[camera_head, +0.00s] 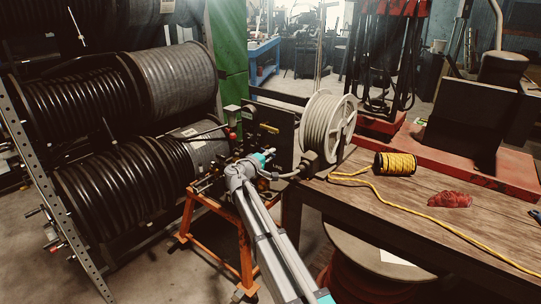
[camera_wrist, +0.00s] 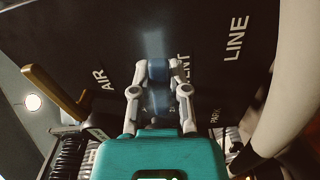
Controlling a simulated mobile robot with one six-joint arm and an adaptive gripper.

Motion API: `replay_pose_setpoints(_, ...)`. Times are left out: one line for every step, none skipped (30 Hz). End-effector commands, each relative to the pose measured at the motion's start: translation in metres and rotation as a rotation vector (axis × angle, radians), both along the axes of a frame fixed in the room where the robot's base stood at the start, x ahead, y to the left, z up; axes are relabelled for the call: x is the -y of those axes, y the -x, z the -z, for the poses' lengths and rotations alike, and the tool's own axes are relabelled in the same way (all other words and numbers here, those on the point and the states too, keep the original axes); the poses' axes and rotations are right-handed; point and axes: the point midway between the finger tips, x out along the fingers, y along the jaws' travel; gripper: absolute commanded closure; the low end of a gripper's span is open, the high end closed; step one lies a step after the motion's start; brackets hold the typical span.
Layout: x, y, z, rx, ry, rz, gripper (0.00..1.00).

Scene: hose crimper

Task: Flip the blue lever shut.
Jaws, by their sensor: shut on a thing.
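The blue lever (camera_wrist: 157,69) shows in the wrist view in front of a dark panel (camera_wrist: 215,75) with white lettering. AIR and LINE are readable, and part of a word ending in ENT shows beside the lever. My gripper (camera_wrist: 158,80) is closed around the lever, with one pale finger on each side of it. The lever's lower part is blurred, and its pivot and exact angle cannot be told. In the head view my arm reaches to the black panel (camera_head: 277,124) on the orange stand; the blue lever and my fingertips are hidden there.
A brass-coloured handle (camera_wrist: 53,92) stands left of my gripper in the wrist view. A thick pale hose (camera_wrist: 287,85) curves close on the right. In the head view, a white reel (camera_head: 327,128) and wooden bench (camera_head: 415,205) stand right, with large hose drums (camera_head: 125,185) left.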

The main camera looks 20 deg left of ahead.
Motion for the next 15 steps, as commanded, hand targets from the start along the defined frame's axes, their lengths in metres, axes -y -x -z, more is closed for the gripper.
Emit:
replay_pose_setpoints(-0.0001, 0.0001, -0.0026, -0.013, 0.027, 0.000, 1.00)
replay_pose_setpoints(0.0000, 0.0001, -0.0033, -0.019, 0.042, 0.000, 1.00)
replay_pose_setpoints(0.0000, 0.0001, -0.0040, -0.028, 0.062, 0.000, 1.00)
replay_pose_setpoints(-0.0001, 0.0001, -0.0044, -0.033, 0.075, 0.000, 1.00)
replay_pose_setpoints(-0.0001, 0.0002, -0.0047, -0.037, 0.087, 0.000, 1.00)
replay_pose_setpoints(0.0000, 0.0002, -0.0050, -0.042, 0.097, -0.001, 1.00)
replay_pose_setpoints(0.0000, 0.0002, -0.0051, -0.045, 0.105, -0.001, 1.00)
replay_pose_setpoints(0.0000, 0.0002, -0.0051, -0.047, 0.109, -0.001, 1.00)
replay_pose_setpoints(0.0000, 0.0002, -0.0050, -0.048, 0.113, -0.001, 1.00)
replay_pose_setpoints(-0.0001, 0.0001, -0.0050, -0.049, 0.114, -0.001, 1.00)
replay_pose_setpoints(-0.0001, 0.0002, -0.0049, -0.049, 0.114, -0.001, 1.00)
replay_pose_setpoints(-0.0001, 0.0002, -0.0049, -0.049, 0.114, -0.001, 1.00)
replay_pose_setpoints(-0.0001, 0.0002, -0.0049, -0.049, 0.114, -0.001, 1.00)
replay_pose_setpoints(-0.0002, 0.0002, -0.0049, -0.049, 0.114, -0.001, 1.00)
replay_pose_setpoints(-0.0002, 0.0002, -0.0049, -0.049, 0.114, -0.001, 1.00)
